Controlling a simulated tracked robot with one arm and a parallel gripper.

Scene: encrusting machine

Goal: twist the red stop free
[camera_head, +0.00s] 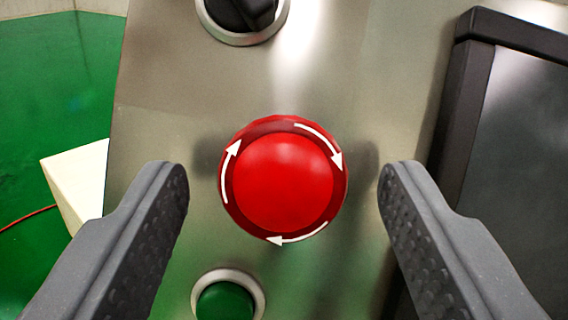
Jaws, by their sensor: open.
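The red stop (283,182) is a round red mushroom button with white clockwise arrows around its rim. It sits in the middle of the camera view on a brushed metal panel (170,85). My gripper (284,185) is open, with one dark grey finger to the left of the red stop and one to the right. A visible gap lies between each fingertip and the button, so neither finger appears to touch it. The button's base is hidden behind its head.
A black rotary knob (240,12) in a silver ring is above the red stop. A green button (225,302) is below it. A dark screen with a thick black frame (462,110) stands at the right. Green floor (55,90) and a pale block (80,180) show left of the panel.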

